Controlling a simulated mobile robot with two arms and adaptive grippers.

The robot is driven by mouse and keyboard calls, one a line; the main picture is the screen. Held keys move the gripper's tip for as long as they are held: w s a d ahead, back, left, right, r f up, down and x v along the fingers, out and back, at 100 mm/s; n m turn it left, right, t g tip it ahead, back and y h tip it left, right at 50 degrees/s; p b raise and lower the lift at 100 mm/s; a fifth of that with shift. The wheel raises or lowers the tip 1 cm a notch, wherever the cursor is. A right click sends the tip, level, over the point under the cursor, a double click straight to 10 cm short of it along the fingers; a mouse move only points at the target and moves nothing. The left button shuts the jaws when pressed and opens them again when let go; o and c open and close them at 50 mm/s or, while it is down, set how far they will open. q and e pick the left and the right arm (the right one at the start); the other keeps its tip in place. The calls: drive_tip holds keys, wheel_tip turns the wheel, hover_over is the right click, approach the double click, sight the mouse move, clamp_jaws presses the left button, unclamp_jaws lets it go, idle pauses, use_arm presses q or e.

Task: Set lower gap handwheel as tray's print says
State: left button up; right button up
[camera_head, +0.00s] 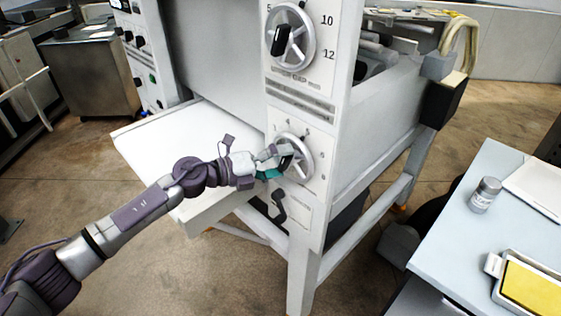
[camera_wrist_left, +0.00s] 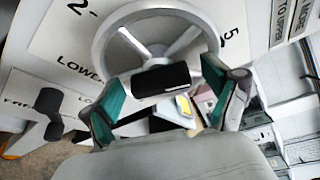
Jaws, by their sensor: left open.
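The lower handwheel (camera_head: 307,158) is a silver spoked wheel on the white front post of the machine. It also shows in the left wrist view (camera_wrist_left: 207,35), with a 2, a 5 and partly hidden lettering beginning "LOWE" around it. Its black grip (camera_wrist_left: 160,80) lies between the teal fingers of my left gripper (camera_head: 273,163). The fingers are spread apart, one on each side of the grip; whether either touches it I cannot tell. The gripper hides part of the wheel and its dial in the head view. I cannot make out any tray's print. My right gripper is not in view.
An upper handwheel (camera_head: 308,36) with a black grip sits above, near the numbers 5, 10 and 12. A white shelf (camera_head: 150,135) juts out left of the post. A black lever (camera_head: 278,205) hangs below. A blue-grey table (camera_head: 450,250) at right holds a jar (camera_head: 485,195) and a yellow-filled tray (camera_head: 497,293).

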use_arm(q)
drive_tip(key=v, duration=1.2)
idle(0.5)
